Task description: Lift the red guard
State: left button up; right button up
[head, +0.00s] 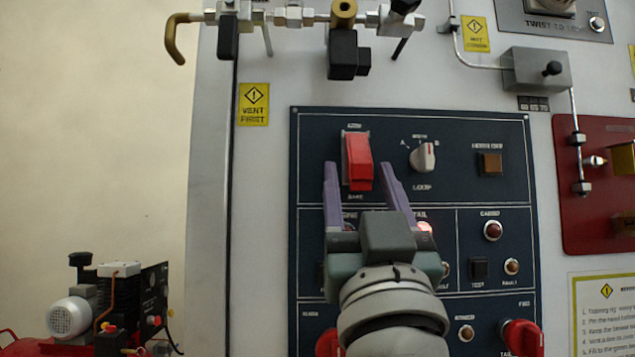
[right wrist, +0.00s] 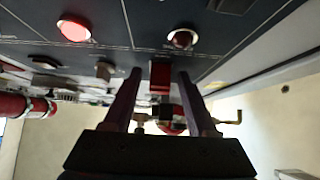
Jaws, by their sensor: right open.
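The red guard (head: 358,162) is a red cover near the top left of the dark blue panel (head: 460,130), and it looks closed. My right gripper (head: 362,178) is open, with its two purple fingers just below and to either side of the guard. I cannot tell from the head view whether they touch it. In the right wrist view the red guard (right wrist: 160,77) shows between the tips of the open right gripper (right wrist: 160,80). My left gripper is in neither view.
A selector knob (head: 423,157) and a square amber button (head: 489,164) sit right of the guard. A lit red lamp (head: 425,228) is below. Valves and pipes (head: 343,50) run above the panel. A compressor (head: 100,310) stands at lower left.

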grip_shut()
dwell(1.3)
